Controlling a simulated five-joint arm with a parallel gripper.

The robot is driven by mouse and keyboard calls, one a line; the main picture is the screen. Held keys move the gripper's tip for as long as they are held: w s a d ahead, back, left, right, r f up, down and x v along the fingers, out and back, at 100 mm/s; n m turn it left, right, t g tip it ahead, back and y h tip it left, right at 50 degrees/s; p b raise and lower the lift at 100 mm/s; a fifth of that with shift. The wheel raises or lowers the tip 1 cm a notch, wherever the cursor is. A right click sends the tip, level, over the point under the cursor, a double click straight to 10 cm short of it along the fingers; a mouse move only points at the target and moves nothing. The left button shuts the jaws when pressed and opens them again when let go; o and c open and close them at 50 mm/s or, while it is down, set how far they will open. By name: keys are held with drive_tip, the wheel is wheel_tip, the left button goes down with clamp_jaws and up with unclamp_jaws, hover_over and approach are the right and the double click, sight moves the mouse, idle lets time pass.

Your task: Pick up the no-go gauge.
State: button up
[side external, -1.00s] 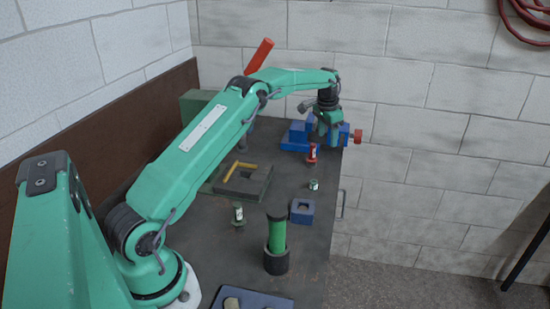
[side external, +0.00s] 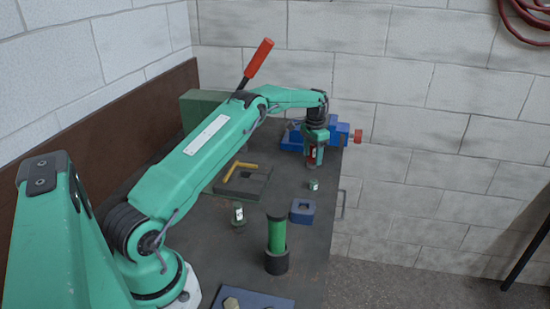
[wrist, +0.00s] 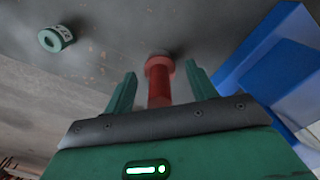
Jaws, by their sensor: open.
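The no-go gauge looks to be the red piece (side external: 312,153) with a pale label, upright on the bench near the blue vise. In the wrist view the red gauge (wrist: 159,84) shows a wide round end and a narrower shaft. My gripper (side external: 314,163) points down over it. In the wrist view my gripper (wrist: 160,72) is open, with one finger on each side of the gauge and a visible gap to both. The gauge's near part is hidden behind the gripper body.
The blue vise (side external: 345,134) stands close behind and right of the gripper. A small green ring-shaped piece (side external: 314,185) lies in front.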

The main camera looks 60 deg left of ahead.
drive_tip(key=shift+f, duration=0.85)
drive_tip(key=c, duration=1.1)
drive_tip(key=shift+o, duration=0.2)
drive_tip(key=shift+r, duration=0.2)
drive_tip(key=shift+r, duration=0.6)
wheel_tip(320, 180, up, 3)
drive_tip(key=shift+f, duration=0.1)
drive_tip(key=s+d+r, duration=0.1)
drive_tip(key=d+r, duration=0.5)
drive_tip(key=d, duration=0.5)
drive_tip(key=shift+s+d+r, duration=0.25)
drive_tip(key=shift+d+r, duration=0.05)
drive_tip(key=shift+r, duration=0.05)
drive_tip(key=shift+s, duration=0.1)
